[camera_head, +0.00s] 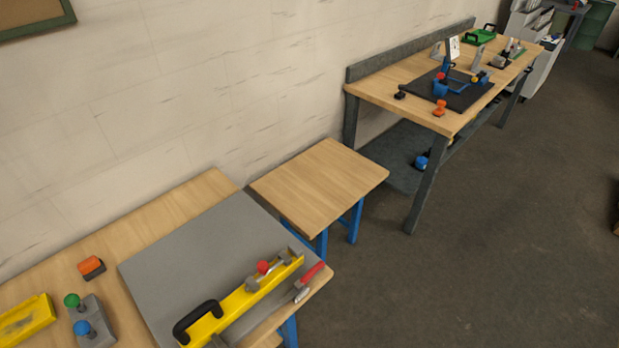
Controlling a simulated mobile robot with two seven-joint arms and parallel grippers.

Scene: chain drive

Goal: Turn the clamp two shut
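Neither of my grippers is in view. I cannot tell for sure which part is clamp two. On the far workbench (388,92), a dark mat (463,99) carries a blue fixture (440,88) with small red and yellow parts; its details are too small to read. On the near bench (183,205), a yellow bar (237,301) with a black handle (196,321) lies on a grey plate (185,262). A red knob (263,267) stands at the bar. Whether any clamp is open or shut cannot be told.
A small wooden table (320,182) with blue legs stands between the benches. A red-handled tool (312,275), a block with green and blue knobs (94,327) and an orange-black piece (91,267) lie on the near bench. The dark floor (500,240) at right is clear.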

